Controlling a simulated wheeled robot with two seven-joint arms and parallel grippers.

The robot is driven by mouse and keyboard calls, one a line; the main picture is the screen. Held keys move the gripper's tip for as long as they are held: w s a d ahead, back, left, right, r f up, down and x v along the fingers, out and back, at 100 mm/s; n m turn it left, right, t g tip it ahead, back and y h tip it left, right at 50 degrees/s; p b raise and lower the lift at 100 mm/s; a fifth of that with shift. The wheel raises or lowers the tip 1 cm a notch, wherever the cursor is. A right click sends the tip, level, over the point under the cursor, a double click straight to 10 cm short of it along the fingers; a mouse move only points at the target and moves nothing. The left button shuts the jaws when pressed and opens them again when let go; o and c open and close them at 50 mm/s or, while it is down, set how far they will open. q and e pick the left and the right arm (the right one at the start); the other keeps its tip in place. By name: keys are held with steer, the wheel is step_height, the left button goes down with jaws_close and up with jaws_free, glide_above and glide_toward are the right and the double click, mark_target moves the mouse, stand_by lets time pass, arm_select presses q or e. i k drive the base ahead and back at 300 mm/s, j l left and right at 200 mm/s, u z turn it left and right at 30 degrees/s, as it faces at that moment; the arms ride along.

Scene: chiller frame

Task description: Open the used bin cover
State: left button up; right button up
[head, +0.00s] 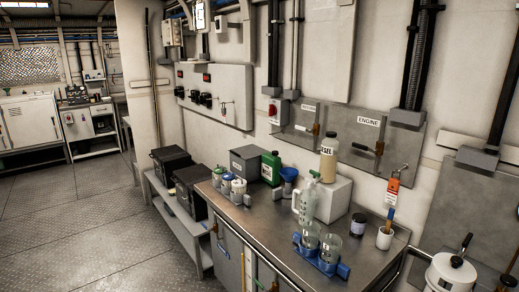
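No bin with a readable "used" label shows. A white round container (450,274) with a closed-looking lid and a black handle stands at the lower right, cut off by the picture's bottom edge. Two dark lidded boxes, one farther back (172,160) and one nearer (192,188), sit on a low grey bench at the left of the metal counter; both look closed. I cannot tell which of these is the used bin. Neither of my grippers is in view.
The metal counter (275,212) holds a green can (271,168), a tan bottle (328,160), a clear jug (308,203), glass jars on a blue stand (321,266) and a white cup (385,238). The floor (90,240) at left is clear.

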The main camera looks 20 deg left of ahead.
mark_target(248, 151)
steer(key=i+j, duration=0.15)
steer(key=j, duration=0.15)
steer(key=i+j+z, duration=0.15)
steer(key=j, duration=0.2)
steer(key=i+j, duration=0.2)
steer(key=i+j+z, duration=0.1)
steer(key=j, duration=0.35)
steer(key=i+j+z, duration=0.1)
steer(key=j, duration=0.25)
steer(key=i+j, duration=0.25)
steer(key=i+j+z, duration=0.15)
steer(key=j, duration=0.3)
